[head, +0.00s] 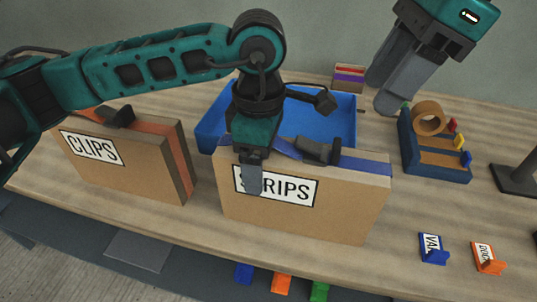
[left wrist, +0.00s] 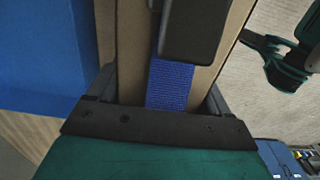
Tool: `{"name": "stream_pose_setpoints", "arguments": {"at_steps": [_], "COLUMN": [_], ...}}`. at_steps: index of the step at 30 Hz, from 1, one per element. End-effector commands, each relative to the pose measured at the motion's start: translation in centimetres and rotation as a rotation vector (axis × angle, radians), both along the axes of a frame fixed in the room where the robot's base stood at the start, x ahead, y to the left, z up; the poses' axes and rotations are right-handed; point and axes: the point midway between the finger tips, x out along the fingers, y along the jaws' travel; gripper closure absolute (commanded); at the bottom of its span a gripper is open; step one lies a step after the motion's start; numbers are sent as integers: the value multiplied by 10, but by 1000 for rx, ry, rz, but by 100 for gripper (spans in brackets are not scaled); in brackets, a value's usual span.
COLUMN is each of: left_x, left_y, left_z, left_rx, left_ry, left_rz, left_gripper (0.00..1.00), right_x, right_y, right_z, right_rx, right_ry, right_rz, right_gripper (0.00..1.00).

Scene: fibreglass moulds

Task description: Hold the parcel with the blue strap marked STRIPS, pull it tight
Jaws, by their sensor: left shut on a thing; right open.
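The STRIPS parcel (head: 300,216) is a brown box standing upright on the table, with a white STRIPS label (head: 290,188) on its front. A blue strap (head: 365,166) runs along its top, with a dark buckle (head: 318,150) on it. My left gripper (head: 254,160) is shut across the parcel's top from above, one finger in front over part of the label. The far finger is hidden in the head view. The left wrist view shows the parcel between the fingers, with the strap (left wrist: 170,85) and buckle (left wrist: 197,30). My right gripper (head: 392,88) is open and empty, above the table at upper right.
The CLIPS parcel (head: 120,165) with an orange strap stands at left. A blue tray (head: 212,125) lies behind the STRIPS parcel. A blue tape holder (head: 440,170) stands at right. Two small tags, blue (head: 433,250) and orange (head: 487,258), stand at front right.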

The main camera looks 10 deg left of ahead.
Motion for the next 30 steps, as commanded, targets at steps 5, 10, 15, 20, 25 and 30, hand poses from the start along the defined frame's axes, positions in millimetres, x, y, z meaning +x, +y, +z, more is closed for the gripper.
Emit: {"name": "stream_pose_setpoints", "arguments": {"at_steps": [5, 10, 15, 20, 25, 30], "left_x": [0, 0, 0, 0, 0, 0], "left_y": [0, 0, 0, 0, 0, 0], "left_z": [0, 1, 1, 1, 1, 1], "left_rx": [0, 0, -1, -1, -1, -1], "left_ry": [-1, -1, -1, -1, -2, -2], "left_rz": [0, 0, 0, 0, 0, 0], "left_gripper": [75, 75, 75, 75, 75, 75], "right_x": [-4, -6, -6, -6, -6, -5], "right_y": [-6, -9, -2, 11, 24, 32], "right_z": [7, 8, -11, -42, -72, -91], "right_rx": [25, 40, 39, 39, 41, 41], "right_ry": [4, 6, 7, 9, 8, 6], "right_rz": [-76, -135, -137, -136, -136, -138], "right_gripper": [40, 40, 40, 40, 40, 40]}}
